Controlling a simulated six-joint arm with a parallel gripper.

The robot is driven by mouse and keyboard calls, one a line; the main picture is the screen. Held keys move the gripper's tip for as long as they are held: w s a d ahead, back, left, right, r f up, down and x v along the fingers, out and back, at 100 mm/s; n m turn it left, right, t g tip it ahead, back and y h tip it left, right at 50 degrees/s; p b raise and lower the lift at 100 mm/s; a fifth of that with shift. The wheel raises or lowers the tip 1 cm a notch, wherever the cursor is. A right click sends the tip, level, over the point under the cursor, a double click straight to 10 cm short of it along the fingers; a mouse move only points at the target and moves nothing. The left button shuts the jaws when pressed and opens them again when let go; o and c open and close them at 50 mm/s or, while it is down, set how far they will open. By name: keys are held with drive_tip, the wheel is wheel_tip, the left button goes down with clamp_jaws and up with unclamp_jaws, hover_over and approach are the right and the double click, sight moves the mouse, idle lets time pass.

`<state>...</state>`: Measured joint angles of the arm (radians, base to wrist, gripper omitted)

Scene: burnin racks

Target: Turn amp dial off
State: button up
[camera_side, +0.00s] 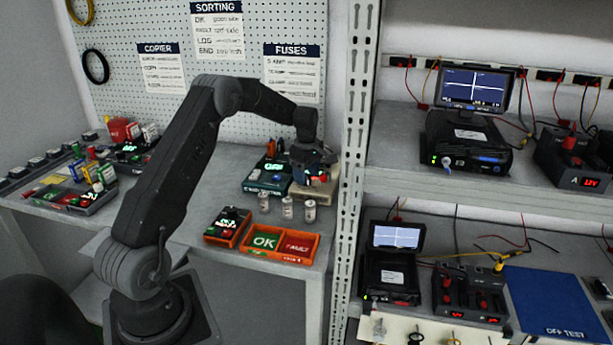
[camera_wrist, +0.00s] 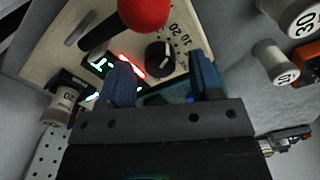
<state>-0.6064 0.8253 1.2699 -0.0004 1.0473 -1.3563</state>
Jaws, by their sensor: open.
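A black round dial (camera_wrist: 160,58) with a numbered scale beside it sits on a beige panel (camera_wrist: 60,47) in the wrist view. My gripper (camera_wrist: 162,72) is open, with one blue finger on each side of the dial in the picture. I cannot tell whether the fingers touch it. In the side view my gripper (camera_side: 313,172) hangs low over a beige box (camera_side: 318,192) at the back of the bench, and hides most of its face. No amp label is readable, and the dial's pointer direction is unclear.
A red ball knob (camera_wrist: 143,12) on a black lever stands close to the dial. A lit display (camera_wrist: 130,66) shows red and green. Several weights or cylinders (camera_side: 287,207) stand in front of the box. Orange OK and FAULT trays (camera_side: 280,258) lie nearer the bench edge. A metal rack post (camera_side: 352,150) rises to the right.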

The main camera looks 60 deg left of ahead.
drive_tip(key=shift+f, duration=0.5)
drive_tip(key=c, duration=0.9)
